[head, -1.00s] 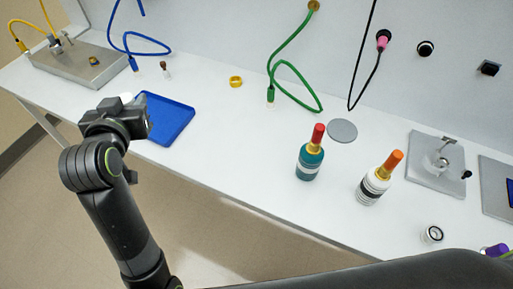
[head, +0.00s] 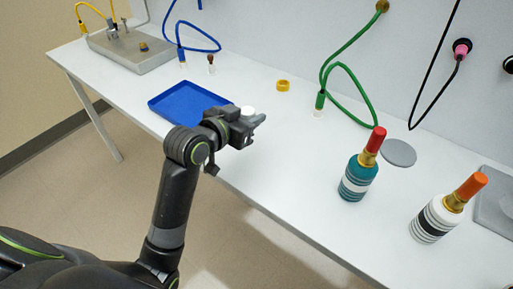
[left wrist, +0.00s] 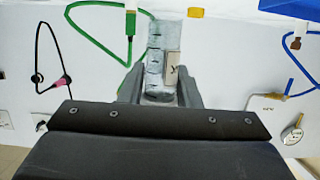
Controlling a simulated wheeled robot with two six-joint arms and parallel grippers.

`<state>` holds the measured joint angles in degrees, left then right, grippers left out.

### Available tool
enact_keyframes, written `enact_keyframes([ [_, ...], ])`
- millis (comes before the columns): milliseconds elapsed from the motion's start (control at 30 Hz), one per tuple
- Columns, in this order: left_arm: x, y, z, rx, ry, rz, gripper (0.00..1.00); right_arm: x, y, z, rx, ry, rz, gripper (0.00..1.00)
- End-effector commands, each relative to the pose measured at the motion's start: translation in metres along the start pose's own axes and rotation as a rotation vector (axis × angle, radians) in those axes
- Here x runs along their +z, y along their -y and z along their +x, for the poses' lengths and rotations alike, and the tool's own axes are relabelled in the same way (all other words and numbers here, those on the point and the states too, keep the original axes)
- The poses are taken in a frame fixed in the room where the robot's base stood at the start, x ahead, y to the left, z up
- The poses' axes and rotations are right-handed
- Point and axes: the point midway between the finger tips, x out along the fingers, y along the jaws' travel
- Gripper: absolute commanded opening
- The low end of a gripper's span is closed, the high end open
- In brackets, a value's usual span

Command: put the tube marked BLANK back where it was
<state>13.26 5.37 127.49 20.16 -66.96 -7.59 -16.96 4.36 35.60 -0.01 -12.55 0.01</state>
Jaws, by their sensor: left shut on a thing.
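In the left wrist view my left gripper (left wrist: 160,88) is shut on a clear tube (left wrist: 160,45) with a pale label. One dark letter, like a K, shows on the label; the rest is hidden or too small to read. In the head view only a white round end, likely the tube's cap (head: 248,111), shows above the jaws. My right gripper is not in view.
A blue tray (head: 165,103) looks empty. A teal bottle (head: 355,186) and a white bottle (head: 432,222) stand to the right. The table between tray and teal bottle is clear.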

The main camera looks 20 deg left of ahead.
Motion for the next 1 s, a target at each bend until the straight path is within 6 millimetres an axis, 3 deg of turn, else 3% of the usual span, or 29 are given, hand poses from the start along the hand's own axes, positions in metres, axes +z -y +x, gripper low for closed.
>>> enact_keyframes([
  [100,0.022,-0.001,0.006,0.000,0.002,-0.004,0.05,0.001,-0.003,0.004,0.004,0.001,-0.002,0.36],
  [500,0.066,0.000,0.019,-0.001,0.001,-0.002,0.05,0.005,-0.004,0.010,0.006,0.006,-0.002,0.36],
  [933,0.071,0.000,0.021,-0.001,-0.001,0.000,0.05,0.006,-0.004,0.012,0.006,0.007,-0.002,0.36],
  [967,0.070,0.000,0.020,-0.001,-0.001,0.000,0.34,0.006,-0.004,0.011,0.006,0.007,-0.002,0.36],
  [1000,0.070,0.000,0.020,-0.001,-0.001,0.000,0.39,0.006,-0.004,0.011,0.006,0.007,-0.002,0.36],
])
